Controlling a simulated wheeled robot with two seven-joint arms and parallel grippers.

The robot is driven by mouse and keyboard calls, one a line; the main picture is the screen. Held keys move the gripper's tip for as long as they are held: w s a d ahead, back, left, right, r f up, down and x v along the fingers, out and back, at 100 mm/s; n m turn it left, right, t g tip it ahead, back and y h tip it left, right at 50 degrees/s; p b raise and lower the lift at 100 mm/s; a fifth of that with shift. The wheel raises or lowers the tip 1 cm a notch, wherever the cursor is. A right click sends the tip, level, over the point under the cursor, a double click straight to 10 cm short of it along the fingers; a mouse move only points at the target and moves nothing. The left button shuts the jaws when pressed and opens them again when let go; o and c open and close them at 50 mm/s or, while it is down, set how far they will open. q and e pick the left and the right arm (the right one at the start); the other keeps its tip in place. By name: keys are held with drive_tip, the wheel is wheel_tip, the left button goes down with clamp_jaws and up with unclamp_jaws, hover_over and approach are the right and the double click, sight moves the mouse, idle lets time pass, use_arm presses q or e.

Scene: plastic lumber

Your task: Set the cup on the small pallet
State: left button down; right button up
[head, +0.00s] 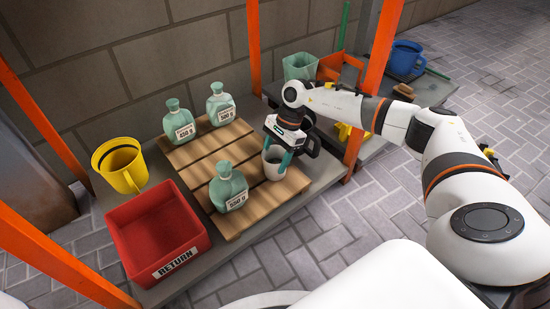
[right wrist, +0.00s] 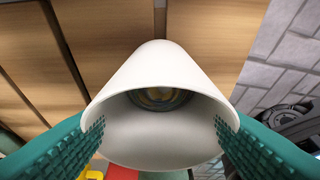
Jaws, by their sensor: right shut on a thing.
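The cup (head: 275,166) is pale and sits between the teal fingers of my right gripper (head: 283,153), at the right front part of the small wooden pallet (head: 190,151). In the right wrist view the white cup (right wrist: 158,125) fills the middle, with a textured finger pressed to each side. The pallet's slats (right wrist: 100,45) show behind it. I cannot tell whether the cup's base touches the slats. My left gripper is not in view.
Several green labelled bottles stand on the pallet, one (head: 228,187) close left of the cup. A red RETURN bin (head: 158,232) and a yellow bucket (head: 119,166) are to the left. Orange posts (head: 380,60) frame the shelf.

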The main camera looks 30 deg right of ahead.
drive_tip(key=o, duration=1)
drive_tip(key=shift+f, duration=0.1)
